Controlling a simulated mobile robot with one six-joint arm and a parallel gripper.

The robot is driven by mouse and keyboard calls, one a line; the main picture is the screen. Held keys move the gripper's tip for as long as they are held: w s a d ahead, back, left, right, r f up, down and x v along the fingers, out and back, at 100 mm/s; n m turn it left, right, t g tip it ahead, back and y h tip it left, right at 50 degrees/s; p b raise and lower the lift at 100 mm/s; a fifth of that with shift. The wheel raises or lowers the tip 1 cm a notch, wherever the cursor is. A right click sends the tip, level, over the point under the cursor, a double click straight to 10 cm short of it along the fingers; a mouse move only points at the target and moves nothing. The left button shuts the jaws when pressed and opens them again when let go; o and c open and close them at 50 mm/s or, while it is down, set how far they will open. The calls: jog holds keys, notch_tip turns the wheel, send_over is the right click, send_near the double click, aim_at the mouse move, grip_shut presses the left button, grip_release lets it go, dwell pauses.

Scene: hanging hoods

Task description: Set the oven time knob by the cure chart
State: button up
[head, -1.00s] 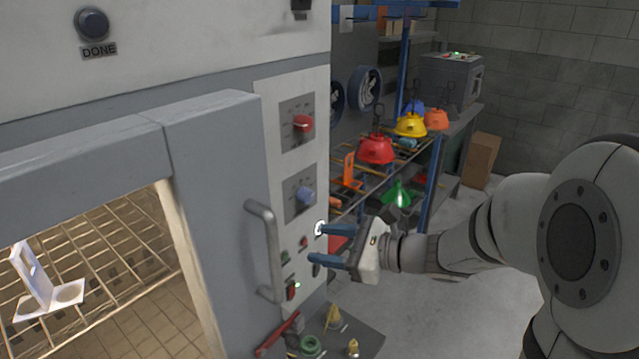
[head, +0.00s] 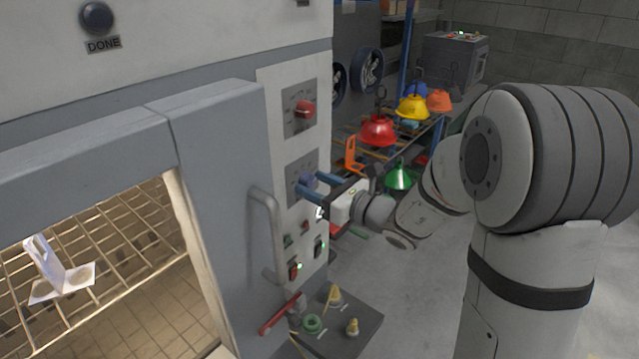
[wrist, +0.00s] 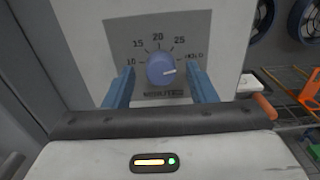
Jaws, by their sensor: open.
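The time knob is a blue round dial (wrist: 161,68) on a grey plate marked 10, 15, 20, 25 and HOLD, with MINUTES below. Its pale pointer line points right, a little below the HOLD mark. In the head view the blue knob (head: 309,181) is partly hidden by my fingers. My gripper (head: 304,186) is open in front of the plate, and in the wrist view its blue fingers (wrist: 161,88) stand to the left and right of the knob, apart from it. A red knob (head: 305,109) sits on the plate above. I cannot see a cure chart.
The oven's door handle (head: 266,235) juts out left of my gripper. Small switches (head: 293,270) sit below. A lower shelf (head: 345,335) holds several small parts. Coloured hoods (head: 378,131) stand and hang on a rack behind. A white bracket (head: 60,270) sits on the oven's wire rack.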

jog(key=shift+c, duration=0.3)
jog(key=c, duration=0.9)
jog(key=shift+d, duration=0.1)
